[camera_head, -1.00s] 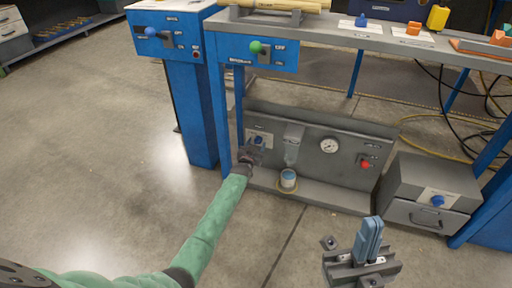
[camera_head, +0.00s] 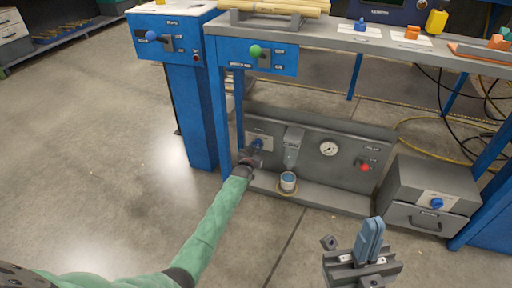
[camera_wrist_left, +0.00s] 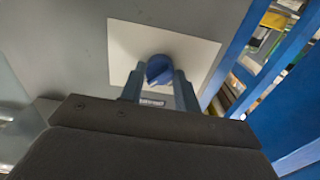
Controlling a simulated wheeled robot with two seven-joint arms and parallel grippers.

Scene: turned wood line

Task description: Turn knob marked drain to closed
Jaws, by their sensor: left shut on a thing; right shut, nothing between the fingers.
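A blue knob (camera_head: 257,144) sits on a pale plate on the left part of the grey low panel under the bench. In the left wrist view the blue knob (camera_wrist_left: 159,69) lies between the two fingertips of my left gripper (camera_wrist_left: 158,82), which is shut on it. My left gripper (camera_head: 252,158) also shows at the panel in the head view, partly covering the plate. The knob's label is too small or hidden to read. My right gripper (camera_head: 369,238) is at the lower right of the head view, shut and empty, away from the panel.
The panel also carries a round gauge (camera_head: 328,148), a red knob (camera_head: 364,167) and a spout above a small cup (camera_head: 288,182). A blue bench leg (camera_head: 223,130) stands close left of my left gripper. A grey drawer box (camera_head: 430,190) stands at right.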

